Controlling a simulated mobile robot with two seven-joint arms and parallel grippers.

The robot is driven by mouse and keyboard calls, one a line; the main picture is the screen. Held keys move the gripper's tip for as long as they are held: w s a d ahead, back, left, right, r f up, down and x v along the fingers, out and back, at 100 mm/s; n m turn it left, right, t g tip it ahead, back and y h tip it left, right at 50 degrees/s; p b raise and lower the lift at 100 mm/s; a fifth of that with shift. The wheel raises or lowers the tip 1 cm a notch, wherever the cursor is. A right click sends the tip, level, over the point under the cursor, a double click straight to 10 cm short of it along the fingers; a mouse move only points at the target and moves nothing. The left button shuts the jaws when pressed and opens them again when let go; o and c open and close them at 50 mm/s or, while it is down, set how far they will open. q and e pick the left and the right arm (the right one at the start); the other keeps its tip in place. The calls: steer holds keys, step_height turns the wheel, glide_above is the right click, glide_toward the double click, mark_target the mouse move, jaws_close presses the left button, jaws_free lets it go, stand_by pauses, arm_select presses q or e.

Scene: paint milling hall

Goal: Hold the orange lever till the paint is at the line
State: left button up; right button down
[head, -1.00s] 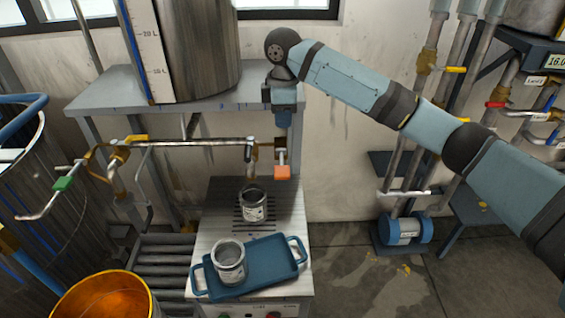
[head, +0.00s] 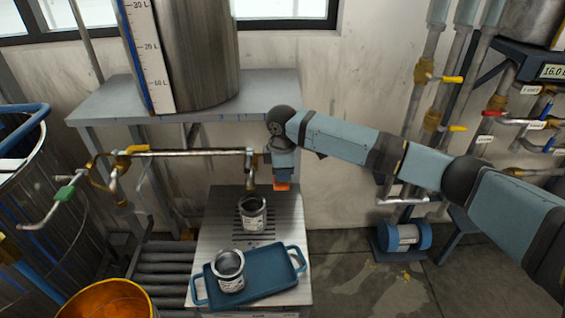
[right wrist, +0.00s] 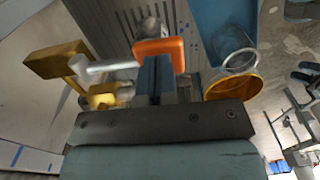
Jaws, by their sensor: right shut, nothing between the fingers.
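The orange lever (head: 282,187) hangs at the right end of the metal pipe, and its orange block shows in the right wrist view (right wrist: 160,48). My right gripper (head: 283,174) is shut and empty. It is right over the lever and hides its upper part. In the right wrist view the closed fingertips (right wrist: 156,62) meet the block's edge; firm contact is hard to tell. A can (head: 252,212) stands on the grate under the spout (head: 250,180). Its inside looks dark; I cannot make out a paint level, a line or a stream. My left gripper is not in view.
A blue tray (head: 275,279) with another open can (head: 229,270) sits in front of the grate. A second tap with a green handle (head: 66,193) is at left. An orange-lined bucket (head: 105,300) stands at front left. A tank (head: 195,60) is on the shelf.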

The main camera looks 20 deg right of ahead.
mark_target(283, 185)
steer(key=shift+f, duration=0.15)
steer(key=shift+s+a+f+t+p, duration=0.1)
steer(key=shift+s+f+t+p, duration=0.15)
steer(key=shift+f+t+p, duration=0.4)
steer(key=shift+s+f+t+h+p, duration=0.15)
steer(key=shift+f+t+h+p, duration=0.25)
steer(key=shift+f+t+p, duration=0.75)
steer(key=shift+p, duration=0.2)
steer(key=shift+f, duration=0.35)
steer(key=shift+s+f, duration=0.1)
stand_by(1.4)
stand_by(1.5)
